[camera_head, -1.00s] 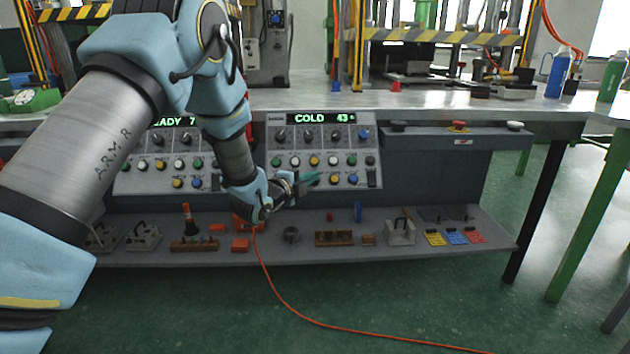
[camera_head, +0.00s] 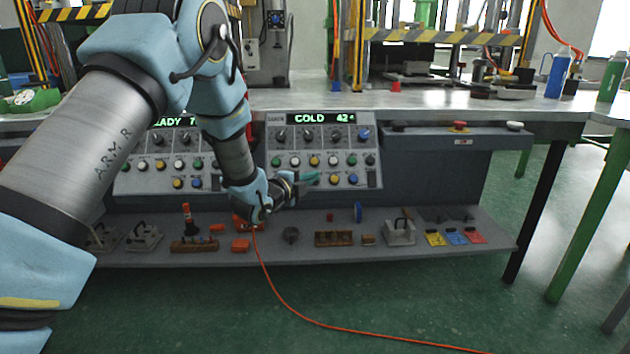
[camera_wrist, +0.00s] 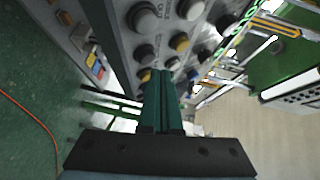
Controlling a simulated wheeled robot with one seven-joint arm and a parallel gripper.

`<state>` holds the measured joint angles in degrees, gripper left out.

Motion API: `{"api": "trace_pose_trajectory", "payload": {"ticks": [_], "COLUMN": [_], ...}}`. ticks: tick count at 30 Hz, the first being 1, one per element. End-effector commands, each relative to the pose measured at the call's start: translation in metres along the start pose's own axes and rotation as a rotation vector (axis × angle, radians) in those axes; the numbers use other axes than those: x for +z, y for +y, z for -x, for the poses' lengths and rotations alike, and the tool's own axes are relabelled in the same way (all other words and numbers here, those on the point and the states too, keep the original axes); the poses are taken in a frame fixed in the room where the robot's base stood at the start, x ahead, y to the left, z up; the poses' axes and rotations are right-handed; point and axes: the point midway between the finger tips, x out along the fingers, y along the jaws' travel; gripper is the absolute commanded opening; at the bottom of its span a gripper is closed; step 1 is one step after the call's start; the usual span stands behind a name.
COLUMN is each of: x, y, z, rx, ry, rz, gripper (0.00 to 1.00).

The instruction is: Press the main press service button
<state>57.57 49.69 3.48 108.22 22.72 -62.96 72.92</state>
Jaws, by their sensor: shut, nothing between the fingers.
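The right control panel (camera_head: 356,183), with a green "COLD 42" display (camera_head: 325,118), carries knobs above rows of coloured buttons. Its labels are too small to read, so I cannot tell which button is the service button. My gripper (camera_head: 314,177) is shut and empty, its teal fingers in front of the panel's lower rows and hiding part of them. I cannot tell whether the tips touch anything.
A second panel (camera_head: 121,181) stands left, partly behind my arm. The lower shelf (camera_head: 375,257) holds small fixtures, blocks and coloured cards (camera_head: 436,238). Black, red (camera_head: 459,125) and white (camera_head: 515,126) buttons sit on a ledge at right. An orange cable (camera_head: 290,311) crosses the floor.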

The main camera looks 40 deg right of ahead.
Motion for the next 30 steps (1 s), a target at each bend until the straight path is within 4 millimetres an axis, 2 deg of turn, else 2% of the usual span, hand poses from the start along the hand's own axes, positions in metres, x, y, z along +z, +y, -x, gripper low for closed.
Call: {"api": "trace_pose_trajectory", "payload": {"ticks": [30], "x": [0.0043], "y": [0.004], "z": [-0.0059], "rx": [0.0], "ry": [0.0], "rz": [0.0], "gripper": [0.0]}}
